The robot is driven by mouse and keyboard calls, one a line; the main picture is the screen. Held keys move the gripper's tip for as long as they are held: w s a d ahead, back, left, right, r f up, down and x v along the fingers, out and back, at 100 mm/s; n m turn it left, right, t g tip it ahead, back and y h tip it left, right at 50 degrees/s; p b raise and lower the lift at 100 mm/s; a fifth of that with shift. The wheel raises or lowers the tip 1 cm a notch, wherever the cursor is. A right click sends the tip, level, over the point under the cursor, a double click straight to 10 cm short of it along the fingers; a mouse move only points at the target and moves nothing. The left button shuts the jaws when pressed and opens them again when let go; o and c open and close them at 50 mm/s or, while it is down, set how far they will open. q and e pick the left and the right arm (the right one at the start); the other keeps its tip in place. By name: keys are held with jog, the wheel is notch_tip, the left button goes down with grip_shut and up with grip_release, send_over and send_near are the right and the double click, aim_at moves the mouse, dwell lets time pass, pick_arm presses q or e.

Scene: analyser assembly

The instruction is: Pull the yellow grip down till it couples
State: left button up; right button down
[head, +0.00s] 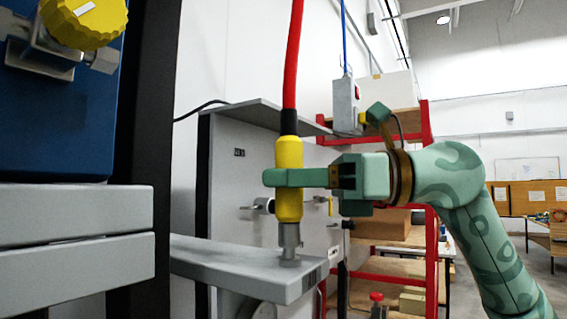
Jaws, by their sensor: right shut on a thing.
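The yellow grip (289,207) hangs upright on a thick red hose (293,60) with a black collar at its top. My right gripper (285,177) comes in from the right and is shut around the upper part of the grip. Below the grip, a grey metal coupling end (290,238) meets a small fitting on the grey shelf (235,262). Whether the two are joined or only touching, I cannot tell. My left gripper is not in view.
A blue unit (55,125) with a yellow knob (84,20) stands close at the left, above grey slabs (75,215). A grey panel (235,185) with small fittings stands behind the grip. A red rack (432,250) with boxes is behind my right arm.

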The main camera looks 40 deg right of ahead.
jog(key=shift+w+f, duration=0.1)
jog(key=shift+f, duration=0.5)
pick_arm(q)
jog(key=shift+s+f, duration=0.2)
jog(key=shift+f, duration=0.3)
pick_arm(e)
jog(key=shift+a+f, duration=0.1)
jog(key=shift+f, duration=0.1)
jog(key=c, duration=1.1)
grip_release()
pick_arm(q)
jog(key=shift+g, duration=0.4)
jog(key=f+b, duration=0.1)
jog(key=b, duration=0.1)
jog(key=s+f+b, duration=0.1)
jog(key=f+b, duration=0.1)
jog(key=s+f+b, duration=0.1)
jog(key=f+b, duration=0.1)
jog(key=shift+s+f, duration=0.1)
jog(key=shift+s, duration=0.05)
pick_arm(e)
jog(key=v, duration=1.6)
jog(key=shift+s, duration=0.2)
